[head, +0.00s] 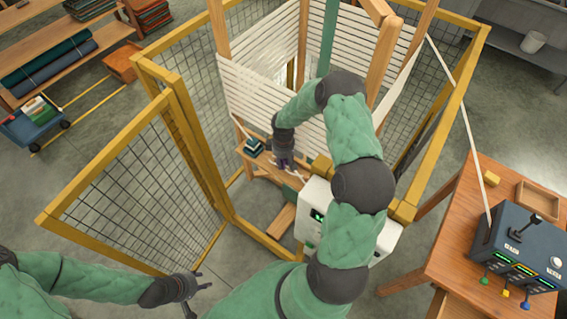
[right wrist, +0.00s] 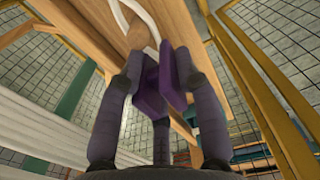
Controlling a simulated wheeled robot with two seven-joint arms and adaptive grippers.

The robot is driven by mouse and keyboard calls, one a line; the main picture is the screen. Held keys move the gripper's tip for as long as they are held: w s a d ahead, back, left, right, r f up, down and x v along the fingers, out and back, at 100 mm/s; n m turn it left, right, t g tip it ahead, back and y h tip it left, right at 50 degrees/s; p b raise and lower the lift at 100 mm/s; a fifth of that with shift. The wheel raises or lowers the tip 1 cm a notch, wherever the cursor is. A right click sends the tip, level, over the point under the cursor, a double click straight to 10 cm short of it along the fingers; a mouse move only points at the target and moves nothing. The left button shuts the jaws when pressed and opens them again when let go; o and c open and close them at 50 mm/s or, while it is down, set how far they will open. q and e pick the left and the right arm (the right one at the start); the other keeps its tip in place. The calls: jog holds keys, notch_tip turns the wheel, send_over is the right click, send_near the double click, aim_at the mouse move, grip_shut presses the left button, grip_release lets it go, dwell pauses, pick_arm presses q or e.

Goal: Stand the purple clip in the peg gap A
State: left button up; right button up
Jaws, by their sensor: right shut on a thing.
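My right gripper (head: 284,166) reaches through the yellow mesh frame to a wooden bench (head: 262,169). In the right wrist view its dark fingers (right wrist: 161,75) are shut on the purple clip (right wrist: 148,98). The clip shows as flat purple plates between the fingers. I cannot tell whether the clip touches the peg or the cord. Gap A's label is not readable. My left gripper (head: 196,288) hangs empty at the bottom, fingers spread.
Yellow mesh panels (head: 130,185) surround the bench. White strands (head: 262,95) stretch across the wooden frame behind. A control console (head: 520,250) sits on the table (head: 455,235) at right.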

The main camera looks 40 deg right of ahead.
jog(key=shift+w+d+f, duration=0.1)
jog(key=shift+f, duration=0.85)
jog(key=shift+f, duration=0.15)
jog(key=o, duration=0.9)
jog(key=shift+o, duration=0.2)
